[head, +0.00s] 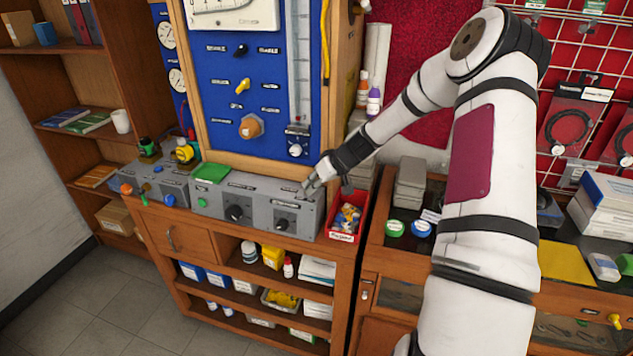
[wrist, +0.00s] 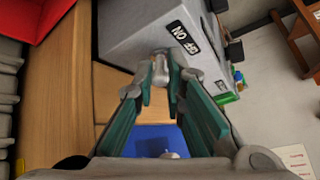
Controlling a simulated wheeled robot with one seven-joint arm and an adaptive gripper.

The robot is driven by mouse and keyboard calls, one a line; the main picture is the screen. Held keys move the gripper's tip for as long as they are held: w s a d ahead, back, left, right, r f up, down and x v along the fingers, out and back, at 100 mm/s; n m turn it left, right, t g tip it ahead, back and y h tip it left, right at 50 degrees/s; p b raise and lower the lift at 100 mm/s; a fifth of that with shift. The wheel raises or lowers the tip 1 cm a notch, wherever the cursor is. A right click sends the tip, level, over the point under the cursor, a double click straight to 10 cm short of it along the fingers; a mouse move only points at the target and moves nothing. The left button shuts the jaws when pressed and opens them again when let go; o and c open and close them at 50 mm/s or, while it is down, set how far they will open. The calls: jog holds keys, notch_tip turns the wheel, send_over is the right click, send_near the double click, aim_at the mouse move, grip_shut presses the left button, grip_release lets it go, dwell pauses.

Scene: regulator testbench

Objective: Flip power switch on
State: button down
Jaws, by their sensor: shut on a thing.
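A grey control box (head: 262,207) with black knobs stands on the wooden bench. In the wrist view its side (wrist: 140,38) carries a black label (wrist: 183,37) reading ON and OFF. A small metal power switch (wrist: 160,62) sticks out beside the label. My gripper (head: 310,186) is at the box's upper right end in the head view. In the wrist view my gripper (wrist: 160,80) has its green-padded fingers shut on the switch, one on each side. The fingertips partly hide the switch, so I cannot tell which way it is set.
A red bin (head: 342,236) of small parts sits just right of the box. A green book (head: 211,173) lies on the left of the box top. The blue panel (head: 240,85) with knobs and a gauge rises behind. A glass-topped counter is at right.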

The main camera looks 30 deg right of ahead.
jog(key=shift+s+d+f+t+y+p, duration=0.15)
jog(key=shift+t+y+p, duration=0.2)
jog(key=shift+p, duration=0.25)
jog(key=c, duration=1.7)
grip_release()
jog(key=shift+o, duration=0.2)
jog(key=v, duration=1.2)
